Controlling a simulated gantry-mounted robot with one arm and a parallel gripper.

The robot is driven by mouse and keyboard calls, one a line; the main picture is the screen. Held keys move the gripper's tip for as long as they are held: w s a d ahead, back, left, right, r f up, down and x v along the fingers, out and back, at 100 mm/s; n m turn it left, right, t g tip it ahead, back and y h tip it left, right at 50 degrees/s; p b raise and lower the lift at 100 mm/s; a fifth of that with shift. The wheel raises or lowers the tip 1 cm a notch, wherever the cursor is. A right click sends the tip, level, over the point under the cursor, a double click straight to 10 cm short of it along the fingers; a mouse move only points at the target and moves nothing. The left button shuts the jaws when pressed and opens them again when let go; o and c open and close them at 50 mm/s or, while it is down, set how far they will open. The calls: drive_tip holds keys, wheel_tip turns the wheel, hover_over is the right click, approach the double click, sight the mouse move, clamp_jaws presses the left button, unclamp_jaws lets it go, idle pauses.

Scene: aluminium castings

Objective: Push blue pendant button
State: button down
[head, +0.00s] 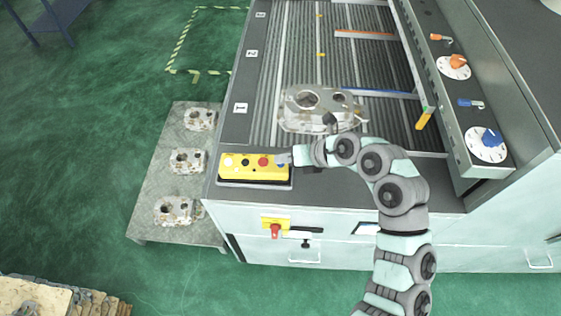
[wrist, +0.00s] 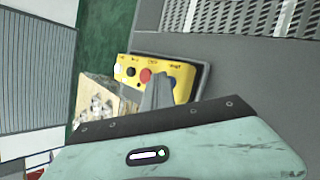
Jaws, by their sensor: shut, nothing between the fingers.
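The yellow pendant (head: 250,175) lies on the dark ledge at the machine's near left corner. It carries a row of buttons, with a red button (head: 263,161) towards its right end. In the wrist view the yellow pendant (wrist: 184,88) shows white, black and red (wrist: 145,76) buttons and part of the blue button (wrist: 171,82), mostly behind my fingers. My gripper (head: 285,160) is shut and empty at the pendant's right end, over the blue button. It also shows in the wrist view (wrist: 158,76). I cannot tell whether the fingertips touch the button.
A casting (head: 318,122) sits on the slatted bed just behind my arm. Several castings lie on a grey plate (head: 150,215) at left. A side panel with an orange knob (head: 457,61) and a blue knob (head: 490,138) stands at right. A red-and-yellow switch (head: 275,229) is on the front.

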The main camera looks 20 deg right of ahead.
sight(284, 166)
idle(0.4)
drive_tip(key=shift+r, duration=0.8)
drive_tip(key=shift+r, duration=0.1)
wheel_tip(284, 166, up, 5)
drive_tip(key=shift+f+p, duration=0.1)
drive_tip(key=shift+p, duration=0.9)
